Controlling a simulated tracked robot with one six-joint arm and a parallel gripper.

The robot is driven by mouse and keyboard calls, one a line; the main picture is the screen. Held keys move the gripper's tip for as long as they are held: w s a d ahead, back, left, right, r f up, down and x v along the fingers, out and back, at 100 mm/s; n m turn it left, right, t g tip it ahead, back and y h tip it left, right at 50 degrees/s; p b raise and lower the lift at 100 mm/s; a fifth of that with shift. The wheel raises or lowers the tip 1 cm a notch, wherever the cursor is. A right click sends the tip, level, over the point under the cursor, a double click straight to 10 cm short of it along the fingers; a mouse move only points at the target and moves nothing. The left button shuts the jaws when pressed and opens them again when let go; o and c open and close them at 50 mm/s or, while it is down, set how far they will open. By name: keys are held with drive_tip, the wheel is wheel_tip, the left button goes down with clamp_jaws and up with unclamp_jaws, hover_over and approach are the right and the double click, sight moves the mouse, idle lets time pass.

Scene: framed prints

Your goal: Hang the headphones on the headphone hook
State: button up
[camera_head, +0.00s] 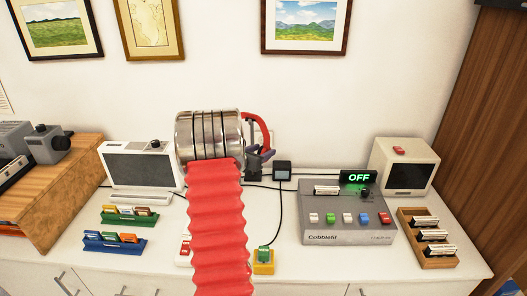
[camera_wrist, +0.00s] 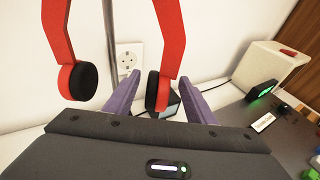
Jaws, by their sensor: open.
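The red headphones (camera_head: 265,128) with black ear pads are upright, the band at the top, just right of my metal wrist in the head view. In the wrist view, the headphones (camera_wrist: 170,40) have one ear cup between my fingers and the other left of the left finger; the top of the band is out of frame. A thin grey upright pole (camera_wrist: 108,35), perhaps the hook's stand, rises behind them. I cannot tell whether the band rests on a hook. My gripper (camera_wrist: 160,95) has purple fingers spread apart, with gaps beside the cup. It is mostly hidden in the head view (camera_head: 259,157).
A wall socket (camera_wrist: 129,58) is behind the headphones. A small dark box (camera_head: 282,171) with a cable stands right of my gripper. A grey button console (camera_head: 345,228) and a cream monitor (camera_head: 392,150) stand farther right. A white screen unit (camera_head: 115,185) stands left.

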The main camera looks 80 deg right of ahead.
drive_tip(key=v, duration=1.2)
drive_tip(key=shift+w+a, duration=0.15)
drive_tip(key=shift+a, duration=0.15)
drive_tip(key=s+a+f+m+g+y, duration=0.2)
drive_tip(key=s+a+f+m+y, duration=0.1)
drive_tip(key=s+a+f+m, duration=0.25)
drive_tip(key=a+m+y, duration=0.3)
drive_tip(key=a+m, duration=0.3)
drive_tip(key=a, duration=0.3)
drive_tip(key=w+a+r+m+t+y, duration=0.2)
drive_tip(key=w+a, duration=0.2)
drive_tip(key=a, duration=0.6)
drive_tip(key=w+a+r+m+t+y, duration=0.1)
drive_tip(key=w+a+r+m+t, duration=0.2)
drive_tip(key=a, duration=0.7)
drive_tip(key=w+a+r+m+t+y, duration=0.1)
drive_tip(key=w+a+t+y, duration=0.1)
drive_tip(key=w+a, duration=0.5)
drive_tip(key=a+r+n+t+y, duration=0.1)
drive_tip(key=a+r, duration=0.3)
drive_tip(key=a, duration=0.7)
drive_tip(key=a+r+n+t+y, duration=0.2)
drive_tip(key=a+r+t, duration=0.2)
drive_tip(key=a, duration=0.6)
drive_tip(key=shift+s+a, duration=0.4)
